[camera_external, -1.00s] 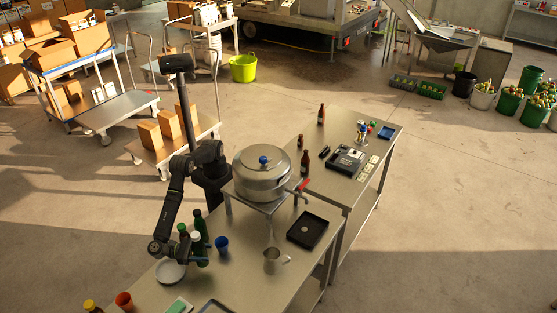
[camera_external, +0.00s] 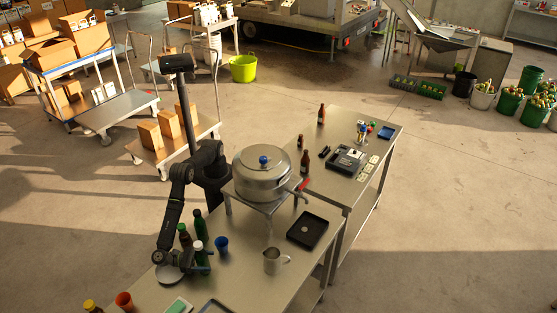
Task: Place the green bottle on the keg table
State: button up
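Several green bottles stand close together on the near metal table (camera_external: 245,290): a tall one at the back (camera_external: 199,222), a shorter one at the left (camera_external: 185,237) and a white-capped one in front (camera_external: 198,254). My gripper (camera_external: 206,262) is low over the table, pointing right, at the lower part of the white-capped bottle. I cannot tell whether its fingers are around the bottle or beside it. A lidded metal vessel (camera_external: 262,180), perhaps the keg, sits on a raised stand. The farther metal table (camera_external: 335,190) adjoins behind it.
A blue cup (camera_external: 221,245), a metal jug (camera_external: 272,262) and a black tray (camera_external: 307,230) stand right of the bottles. A pale plate (camera_external: 170,276) lies under my wrist. Brown bottles (camera_external: 305,162) and a black device (camera_external: 345,160) occupy the farther table.

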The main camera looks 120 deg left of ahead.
aim_at(207, 256)
jog(key=shift+o, duration=0.2)
jog(key=shift+r, duration=0.15)
jog(key=shift+s+d, duration=0.15)
jog(key=shift+s, duration=0.05)
jog(key=v, duration=1.1)
jog(key=shift+s+d, duration=0.2)
jog(key=x, duration=1.2)
jog(key=shift+w+a, duration=0.1)
jog(key=shift+a, duration=0.15)
notch_tip(207, 256, up, 2)
jog(key=shift+d+r, duration=0.1)
jog(key=shift+r, duration=0.8)
jog(key=shift+f, duration=0.1)
